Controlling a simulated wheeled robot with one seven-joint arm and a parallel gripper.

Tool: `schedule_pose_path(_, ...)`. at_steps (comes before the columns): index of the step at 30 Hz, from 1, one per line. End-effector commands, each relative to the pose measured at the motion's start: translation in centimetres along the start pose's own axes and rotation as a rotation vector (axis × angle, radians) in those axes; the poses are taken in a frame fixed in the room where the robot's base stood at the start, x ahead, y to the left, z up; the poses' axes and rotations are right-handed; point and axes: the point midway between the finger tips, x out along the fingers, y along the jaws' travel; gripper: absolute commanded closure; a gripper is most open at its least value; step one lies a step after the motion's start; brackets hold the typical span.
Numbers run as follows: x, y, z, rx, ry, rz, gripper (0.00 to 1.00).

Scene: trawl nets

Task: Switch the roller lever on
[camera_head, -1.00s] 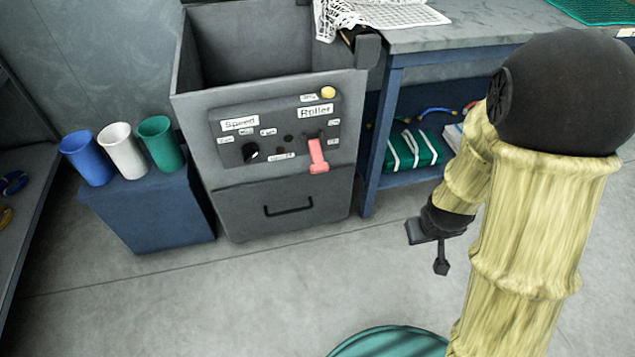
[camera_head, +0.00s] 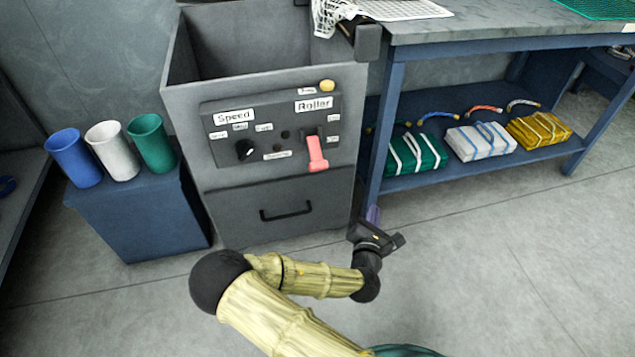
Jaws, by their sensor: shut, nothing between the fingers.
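The roller lever (camera_head: 316,154) is a pink-red handle under the "Roller" label on the dark control panel (camera_head: 222,149) of a grey machine. Its handle hangs downward. My gripper (camera_head: 392,240) is black and sits low, to the right of and below the lever, near the foot of the blue workbench. It is shut and empty, apart from the lever. The fingertips are small and partly hard to make out.
A black speed knob (camera_head: 244,150) and a yellow button (camera_head: 327,85) share the panel. A drawer handle (camera_head: 286,209) is below. Blue, white and green cups stand on a blue cabinet (camera_head: 140,215) at left. The workbench shelf (camera_head: 450,168) holds several bundles. Floor at right is clear.

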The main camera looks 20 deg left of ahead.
Motion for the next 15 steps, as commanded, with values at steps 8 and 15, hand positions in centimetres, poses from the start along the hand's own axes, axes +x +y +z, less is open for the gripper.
schedule_pose_path(8,-3.5,9.4,-4.6,-0.463,-0.103,0.494,1.0)
schedule_pose_path(15,-4.3,10.9,-5.0,-0.522,-0.129,0.564,1.0)
